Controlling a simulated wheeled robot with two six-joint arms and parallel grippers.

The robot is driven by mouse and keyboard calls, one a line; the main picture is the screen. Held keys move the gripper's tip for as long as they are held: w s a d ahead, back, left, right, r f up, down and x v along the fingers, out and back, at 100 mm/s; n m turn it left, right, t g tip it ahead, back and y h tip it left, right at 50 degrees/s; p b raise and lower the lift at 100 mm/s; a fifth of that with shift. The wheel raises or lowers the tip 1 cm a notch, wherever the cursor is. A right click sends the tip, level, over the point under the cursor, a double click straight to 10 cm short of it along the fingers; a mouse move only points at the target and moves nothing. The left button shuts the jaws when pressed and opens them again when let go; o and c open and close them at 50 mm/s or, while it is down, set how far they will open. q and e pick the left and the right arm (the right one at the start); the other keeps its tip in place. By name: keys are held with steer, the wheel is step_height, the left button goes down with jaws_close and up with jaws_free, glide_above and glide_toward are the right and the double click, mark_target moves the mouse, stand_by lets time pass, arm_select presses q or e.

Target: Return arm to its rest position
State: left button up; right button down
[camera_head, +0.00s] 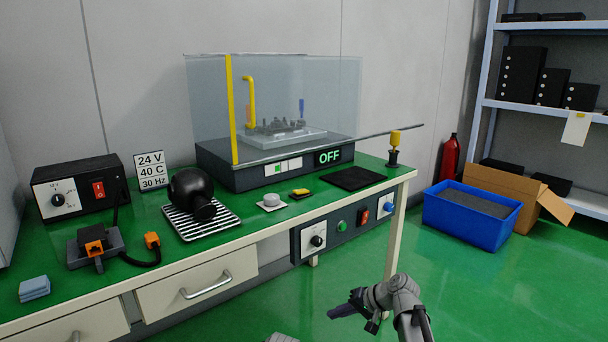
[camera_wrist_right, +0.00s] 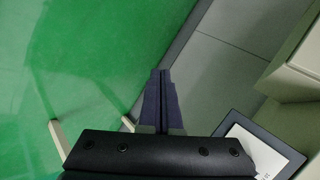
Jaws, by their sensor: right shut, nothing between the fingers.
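My right arm (camera_head: 398,300) comes in at the bottom right of the head view, in front of the green-topped bench (camera_head: 330,208). Its gripper (camera_head: 332,312) points left, below the bench top and in front of its right end, apart from everything in that view. In the right wrist view the two dark fingers (camera_wrist_right: 161,73) lie together, shut with nothing between them, above the floor. My left gripper is not in view.
On the bench are a clear enclosure with an OFF display (camera_head: 330,156), a black round device (camera_head: 190,188) on a rack and a power unit (camera_head: 80,188). A blue crate (camera_head: 470,222) and cardboard box (camera_head: 545,205) stand right. The green floor (camera_head: 480,300) is clear beside my arm.

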steer(key=s+a+f+n+g+h+p, duration=0.1)
steer(key=s+f+n+h, duration=0.15)
steer(key=s, duration=0.55)
steer(key=s+a+f+n+g+h, duration=0.15)
steer(key=s+h, duration=0.25)
steer(key=s, duration=0.5)
steer(key=s+a+f+n+g+h+p, duration=0.1)
steer(key=s+n+g+h, duration=0.15)
steer(key=s, duration=0.55)
step_height(320, 180, up, 38)
steer(key=p, duration=3.7)
steer(key=shift+w+a+t+h, duration=0.15)
steer(key=shift+w+t+h, duration=0.15)
